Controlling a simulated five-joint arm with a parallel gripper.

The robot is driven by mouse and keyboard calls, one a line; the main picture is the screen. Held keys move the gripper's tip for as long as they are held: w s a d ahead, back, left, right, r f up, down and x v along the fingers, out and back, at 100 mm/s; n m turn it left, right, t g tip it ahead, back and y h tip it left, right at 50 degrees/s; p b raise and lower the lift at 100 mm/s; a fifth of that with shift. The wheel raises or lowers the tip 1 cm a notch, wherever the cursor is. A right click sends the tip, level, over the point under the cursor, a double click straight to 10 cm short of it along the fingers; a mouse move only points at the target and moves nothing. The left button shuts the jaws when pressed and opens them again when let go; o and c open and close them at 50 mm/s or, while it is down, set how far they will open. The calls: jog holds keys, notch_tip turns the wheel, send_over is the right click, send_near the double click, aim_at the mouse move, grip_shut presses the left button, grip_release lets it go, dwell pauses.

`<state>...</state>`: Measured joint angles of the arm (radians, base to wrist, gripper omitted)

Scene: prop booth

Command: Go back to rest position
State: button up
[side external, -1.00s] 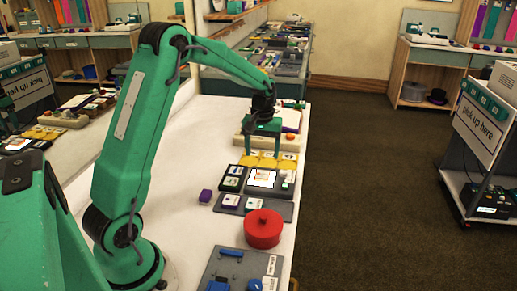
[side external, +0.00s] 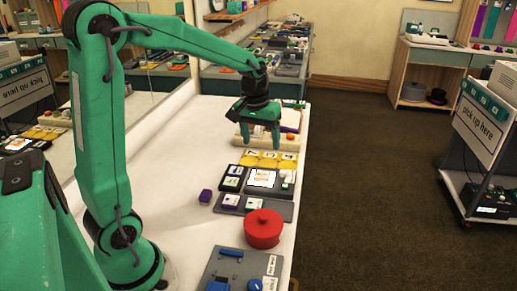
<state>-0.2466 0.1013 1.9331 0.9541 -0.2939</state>
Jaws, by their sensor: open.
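My gripper (side external: 262,143) is at the far part of the white table (side external: 176,160), pointing down with its two fingers apart and nothing visible between them. It hangs above the yellow tray and the beige board beyond it, apart from the blocks. My green arm reaches from its base at the lower left, its elbow high at the upper left.
A yellow tray (side external: 250,158) with several marked pieces lies below the gripper. A mirror stands along the left.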

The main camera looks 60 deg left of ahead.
jog(key=s+d+r+m+t, duration=0.2)
jog(key=s+d, duration=0.3)
jog(key=s, duration=0.3)
jog(key=s+d+r+m+t, duration=0.1)
jog(key=s+d+m, duration=0.3)
jog(key=s, duration=0.5)
jog(key=shift+s+d+r+t, duration=0.25)
jog(key=shift+d+r+t, duration=0.2)
jog(key=shift+r, duration=0.45)
